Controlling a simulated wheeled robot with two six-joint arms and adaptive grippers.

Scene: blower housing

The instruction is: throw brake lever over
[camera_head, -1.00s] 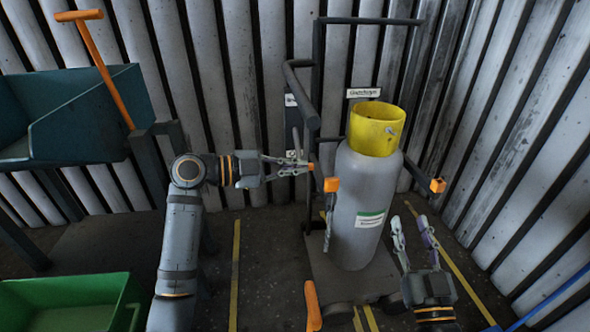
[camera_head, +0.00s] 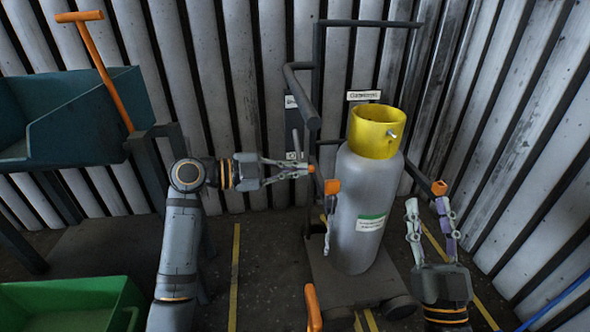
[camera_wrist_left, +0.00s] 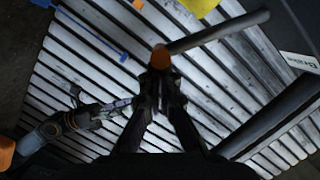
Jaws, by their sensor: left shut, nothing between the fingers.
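A dark rod with an orange tip (camera_head: 311,168), which looks like the brake lever, is at the end of my left gripper in the head view. In the left wrist view the rod (camera_wrist_left: 220,32) runs up to the right from its orange end (camera_wrist_left: 160,59). My left gripper (camera_head: 307,170) is shut and empty, its fingertips close to the orange end; whether they touch it I cannot tell. The fingertips also show in the left wrist view (camera_wrist_left: 160,82). My right gripper (camera_head: 427,206) is open and empty, to the right of the grey cylinder.
The grey cylinder (camera_head: 362,200) with a yellow collar (camera_head: 375,143) stands on a dark cart (camera_head: 345,284) with a tall frame. A teal bin (camera_head: 85,110) and a green bin (camera_head: 70,305) are at the left. Corrugated walls close the corner.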

